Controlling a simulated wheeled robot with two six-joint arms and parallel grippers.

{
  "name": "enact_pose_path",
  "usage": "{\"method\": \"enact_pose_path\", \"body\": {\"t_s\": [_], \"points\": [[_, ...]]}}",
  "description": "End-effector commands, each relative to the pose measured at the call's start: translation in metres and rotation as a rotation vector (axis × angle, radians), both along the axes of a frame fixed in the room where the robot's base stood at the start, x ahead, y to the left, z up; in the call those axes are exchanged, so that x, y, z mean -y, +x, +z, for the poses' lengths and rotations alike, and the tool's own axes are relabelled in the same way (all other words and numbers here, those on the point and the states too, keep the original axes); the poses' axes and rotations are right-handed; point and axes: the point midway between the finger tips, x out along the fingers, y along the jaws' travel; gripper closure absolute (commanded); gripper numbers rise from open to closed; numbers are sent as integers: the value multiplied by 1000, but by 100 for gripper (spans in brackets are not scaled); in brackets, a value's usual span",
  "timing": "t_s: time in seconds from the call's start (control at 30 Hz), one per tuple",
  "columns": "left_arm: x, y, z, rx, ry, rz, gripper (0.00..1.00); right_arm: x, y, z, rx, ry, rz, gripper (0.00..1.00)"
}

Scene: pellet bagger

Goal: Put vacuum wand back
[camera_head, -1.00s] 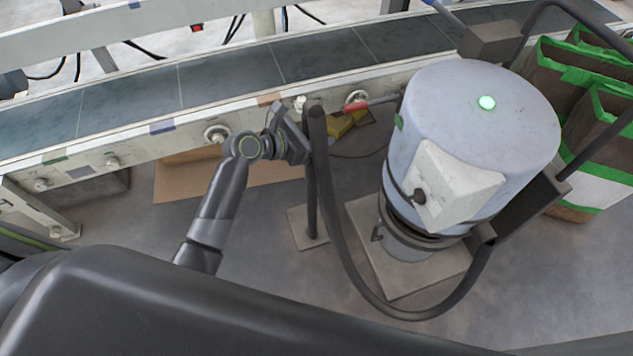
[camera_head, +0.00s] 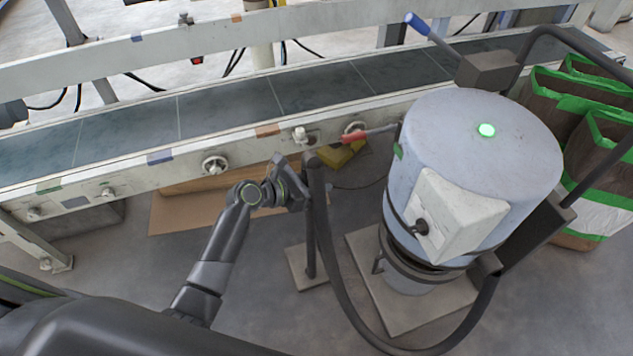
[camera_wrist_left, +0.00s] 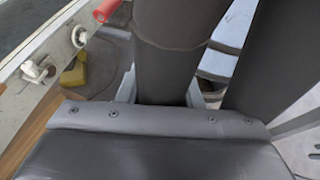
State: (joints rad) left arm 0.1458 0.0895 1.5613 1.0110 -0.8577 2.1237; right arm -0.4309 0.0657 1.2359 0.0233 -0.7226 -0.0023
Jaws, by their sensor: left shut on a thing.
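The vacuum wand is a dark tube with its top end (camera_head: 312,161) beside my left gripper (camera_head: 298,187) in the head view. In the left wrist view the wand (camera_wrist_left: 172,45) passes as a thick dark tube between the fingers, and the gripper (camera_wrist_left: 160,92) is shut on it. A dark hose (camera_head: 345,300) hangs in a loop toward the grey vacuum drum (camera_head: 465,135). A thin dark post (camera_head: 310,240) rises from a square floor plate (camera_head: 303,272) just below the gripper. Whether the wand touches the post is unclear. My right gripper is not in view.
A conveyor (camera_head: 230,105) runs across behind the gripper, with a red-handled lever (camera_head: 355,138) near the wand top. A yellow object (camera_head: 343,155) and cardboard (camera_head: 190,205) lie below it. Green-edged bags (camera_head: 600,160) stand at right. Floor in front is clear.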

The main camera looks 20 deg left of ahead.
Motion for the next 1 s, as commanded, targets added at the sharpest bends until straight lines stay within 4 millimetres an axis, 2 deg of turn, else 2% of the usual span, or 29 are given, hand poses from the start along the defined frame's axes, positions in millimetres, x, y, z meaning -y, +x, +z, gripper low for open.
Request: {"method": "enact_pose_path", "body": {"t_s": [0.2,0.23,0.4,0.73,0.83,1.0], "points": [[0,1,-1,3,-1,0,100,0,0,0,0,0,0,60],[0,0,-3,-2,-1,0,66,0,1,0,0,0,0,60],[0,0,-3,-1,-1,0,46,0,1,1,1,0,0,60],[0,0,1,1,0,0,46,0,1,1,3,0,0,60],[-6,-6,4,0,2,1,46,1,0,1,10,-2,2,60],[-24,-26,15,-2,4,1,46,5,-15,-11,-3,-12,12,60]]}}
